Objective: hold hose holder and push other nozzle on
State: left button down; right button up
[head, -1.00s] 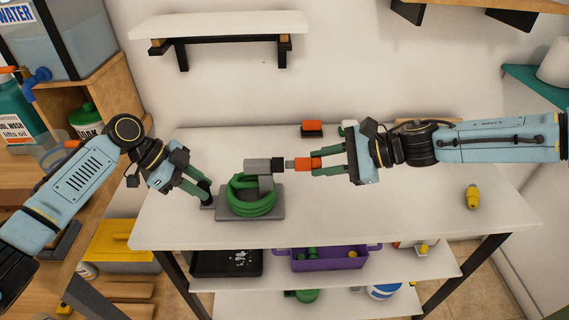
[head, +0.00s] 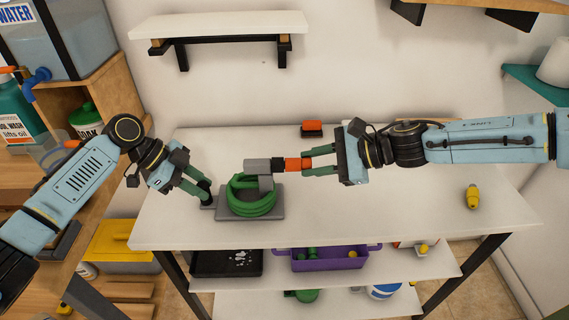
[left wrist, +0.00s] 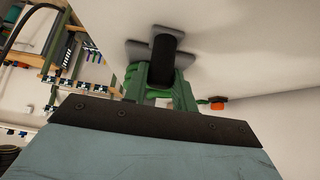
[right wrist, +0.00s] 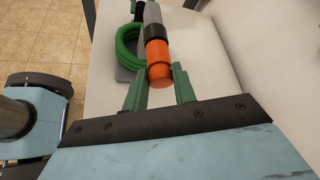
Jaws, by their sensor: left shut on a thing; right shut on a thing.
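The hose holder (head: 224,214) is a grey base on the white table with a green hose (head: 240,205) coiled around it. A grey connector (head: 257,165) with a black collar (head: 278,165) lies level on top, pointing right. My left gripper (head: 203,190) is shut on the black grip at the holder's left; this black grip (left wrist: 165,58) also shows in the left wrist view. My right gripper (head: 308,163) is shut on the orange nozzle (head: 293,164). The nozzle meets the black collar in line, with no gap visible. The right wrist view shows the nozzle (right wrist: 159,62) against the collar (right wrist: 155,34).
A yellow nozzle (head: 472,197) stands at the table's right, and an orange and black block (head: 312,128) at the back. A purple bin (head: 328,262) and a black tray (head: 226,263) are on the shelf below. The table's front right is clear.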

jog(key=shift+a, duration=0.15)
dwell(0.5)
jog(key=o, duration=1)
jog(key=v, duration=1.2)
pick_arm(q)
jog(key=c, duration=1.1)
grip_release()
jog(key=shift+o, duration=0.2)
